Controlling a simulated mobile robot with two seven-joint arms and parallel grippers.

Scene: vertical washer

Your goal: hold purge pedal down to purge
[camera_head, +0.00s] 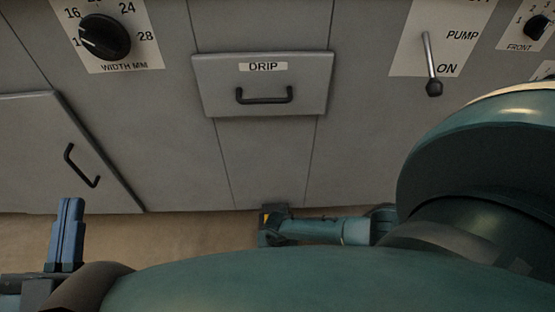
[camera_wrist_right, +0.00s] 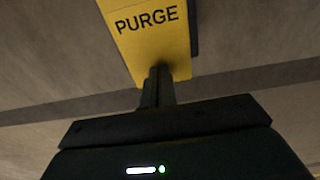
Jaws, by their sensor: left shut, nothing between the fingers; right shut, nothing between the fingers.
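The yellow purge pedal (camera_wrist_right: 150,25), marked PURGE, fills the top middle of the right wrist view. My right gripper (camera_wrist_right: 158,72) is shut and empty, its dark fingertips overlapping the pedal's near edge. I cannot tell whether they touch it or whether it is pressed down. In the head view a small yellow patch of the pedal (camera_head: 266,218) shows at the foot of the machine, beside the end of my right arm, which mostly hides it. My left gripper (camera_head: 68,225) is shut and empty at the lower left, in front of the machine and away from the pedal.
Bare brown floor (camera_head: 180,235) lies below the machine's lower edge.

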